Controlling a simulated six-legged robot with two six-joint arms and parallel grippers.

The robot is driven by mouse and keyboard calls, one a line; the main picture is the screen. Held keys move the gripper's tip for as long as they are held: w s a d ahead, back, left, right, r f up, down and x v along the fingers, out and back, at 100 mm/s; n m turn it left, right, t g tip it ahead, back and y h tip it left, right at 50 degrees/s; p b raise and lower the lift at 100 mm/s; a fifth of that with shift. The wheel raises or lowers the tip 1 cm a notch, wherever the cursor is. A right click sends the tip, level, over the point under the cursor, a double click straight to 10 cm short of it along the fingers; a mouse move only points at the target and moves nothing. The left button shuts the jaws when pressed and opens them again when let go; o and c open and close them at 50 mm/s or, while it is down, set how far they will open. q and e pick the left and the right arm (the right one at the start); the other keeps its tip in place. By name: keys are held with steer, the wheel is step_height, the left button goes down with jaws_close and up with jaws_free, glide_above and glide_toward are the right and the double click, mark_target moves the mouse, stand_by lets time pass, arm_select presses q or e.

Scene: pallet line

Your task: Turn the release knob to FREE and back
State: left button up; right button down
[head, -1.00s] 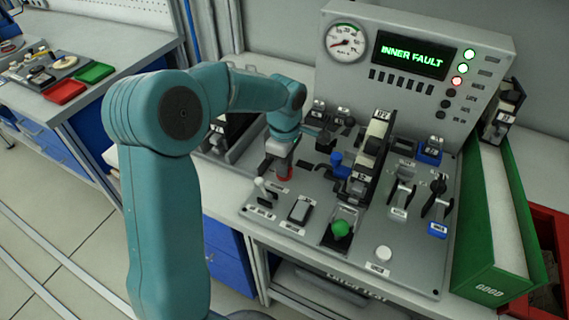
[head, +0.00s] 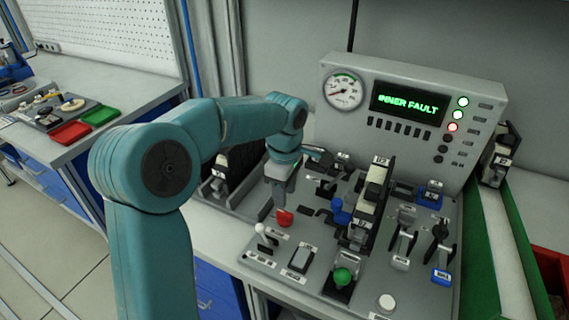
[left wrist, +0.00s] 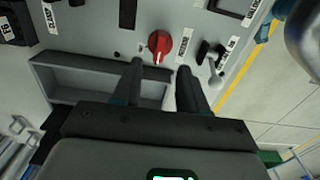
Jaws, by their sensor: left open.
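The release knob (head: 284,217) is red and sits on the grey control panel (head: 375,300), near its left side. In the left wrist view the red knob (left wrist: 160,42) is round with a raised grip and a pale mark toward the gripper. My left gripper (head: 280,194) is just above the knob in the head view. In the left wrist view my left gripper (left wrist: 160,76) has its two dark fingers apart with nothing between them. The knob lies beyond the fingertips, apart from them. The lettering beside the knob is too small to read. My right gripper is out of view.
A white-tipped lever (head: 261,229) and a rocker switch (head: 300,259) stand close to the knob. A blue-handled control (head: 339,212) and a green button (head: 342,276) are to the right. The display (head: 408,104) reads "INNER FAULT".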

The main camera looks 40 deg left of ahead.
mark_target(285, 212)
arm_select(q)
step_height(285, 212, up, 10)
steer(key=p, duration=0.1)
steer(key=shift+f, duration=0.2)
stand_by(0.3)
